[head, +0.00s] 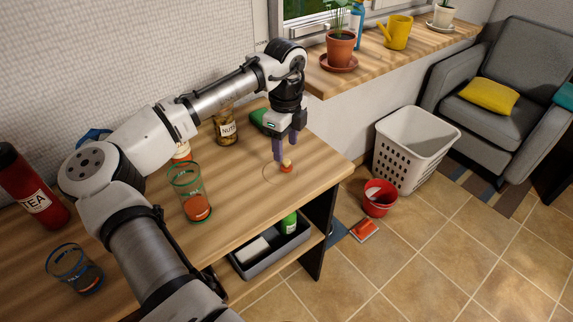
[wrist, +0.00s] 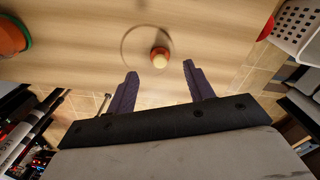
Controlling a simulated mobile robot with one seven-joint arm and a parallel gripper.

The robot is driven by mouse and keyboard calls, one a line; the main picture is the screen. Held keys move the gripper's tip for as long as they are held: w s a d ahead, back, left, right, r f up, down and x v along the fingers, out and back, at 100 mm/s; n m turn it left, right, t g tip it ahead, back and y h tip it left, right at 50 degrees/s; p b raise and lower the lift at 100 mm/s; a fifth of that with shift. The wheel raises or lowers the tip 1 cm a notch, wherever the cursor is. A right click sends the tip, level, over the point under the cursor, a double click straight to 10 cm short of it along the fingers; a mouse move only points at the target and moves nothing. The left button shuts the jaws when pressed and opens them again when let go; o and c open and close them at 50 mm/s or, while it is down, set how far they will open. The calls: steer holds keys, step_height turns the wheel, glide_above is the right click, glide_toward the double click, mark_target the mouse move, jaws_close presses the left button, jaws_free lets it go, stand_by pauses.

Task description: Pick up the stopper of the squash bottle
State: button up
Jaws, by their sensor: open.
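A small stopper with a pale cork-like knob and an orange-red part (head: 287,168) stands on the wooden table near its right edge. In the wrist view the stopper (wrist: 160,58) lies just beyond the fingertips, roughly centred between them. My gripper (head: 285,156) points down right over it, its two purple fingers apart. The wrist view shows the fingers of my gripper (wrist: 160,68) spread and empty. A green-rimmed glass vessel with orange contents (head: 194,198) stands to the left; I cannot tell if it is the squash bottle.
A nuts jar (head: 226,128) and a green object (head: 259,117) stand behind. A red tea canister (head: 34,190) and another glass (head: 75,270) are at the left. A white basket (head: 410,150) and red bucket (head: 379,198) stand on the floor. The table around the stopper is clear.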

mark_target(287, 161)
steer(key=shift+s+d+f+p, duration=0.1)
steer(key=shift+f+p, duration=0.2)
steer(key=shift+f, duration=2.35)
steer(key=c, duration=1)
